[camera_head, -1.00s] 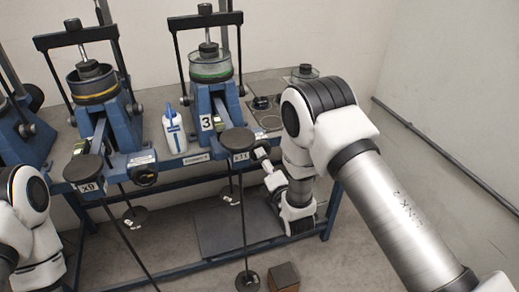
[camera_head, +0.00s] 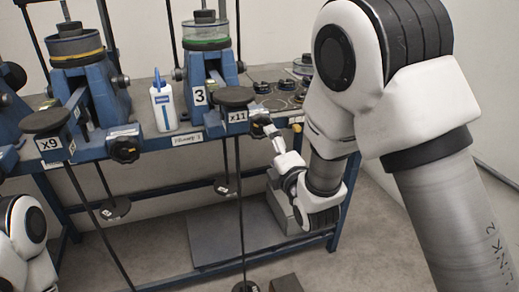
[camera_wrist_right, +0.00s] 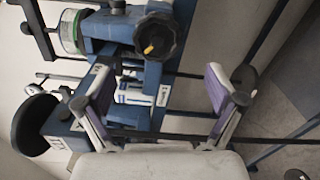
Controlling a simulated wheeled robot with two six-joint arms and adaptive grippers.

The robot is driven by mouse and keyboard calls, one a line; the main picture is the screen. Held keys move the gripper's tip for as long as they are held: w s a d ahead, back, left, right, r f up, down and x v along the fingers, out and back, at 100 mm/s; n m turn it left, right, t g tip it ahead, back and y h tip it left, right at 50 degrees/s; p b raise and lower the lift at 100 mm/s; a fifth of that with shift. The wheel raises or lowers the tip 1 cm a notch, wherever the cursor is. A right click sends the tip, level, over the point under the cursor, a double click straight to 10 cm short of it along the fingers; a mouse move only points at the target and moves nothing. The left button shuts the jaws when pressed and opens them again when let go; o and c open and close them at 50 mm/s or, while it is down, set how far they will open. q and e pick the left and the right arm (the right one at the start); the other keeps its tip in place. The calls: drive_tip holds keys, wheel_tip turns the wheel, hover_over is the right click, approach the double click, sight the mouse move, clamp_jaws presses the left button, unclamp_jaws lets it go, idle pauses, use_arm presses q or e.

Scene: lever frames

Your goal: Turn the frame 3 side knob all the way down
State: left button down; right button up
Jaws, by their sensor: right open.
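Frame 3 (camera_head: 200,72) is a blue lever frame with a white "3" label and a green-ringed dish on top. Its dark round side knob (camera_head: 261,127) is on its right, beside the "x11" label, partly covered by my gripper in the head view. In the right wrist view the black lobed knob (camera_wrist_right: 158,35) shows a yellow mark, above and beyond the fingertips. My right gripper (camera_wrist_right: 163,88) is open, its purple-lined fingers apart, with no knob between the pads. In the head view the right gripper (camera_head: 275,135) is small and close to the knob. My left gripper is outside the picture.
A white bottle (camera_head: 163,104) stands on the blue bench between frames. Another frame's side knob (camera_head: 124,149) is further left.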

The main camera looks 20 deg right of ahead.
sight(261, 129)
drive_tip(key=w, duration=0.3)
drive_tip(key=w+p, duration=0.1)
drive_tip(key=w, duration=0.5)
drive_tip(key=shift+w+a+r+p, duration=0.1)
drive_tip(key=shift+w+r+p, duration=0.15)
drive_tip(key=shift+w+p, duration=0.15)
drive_tip(key=shift+f, duration=0.1)
drive_tip(key=c, duration=1.6)
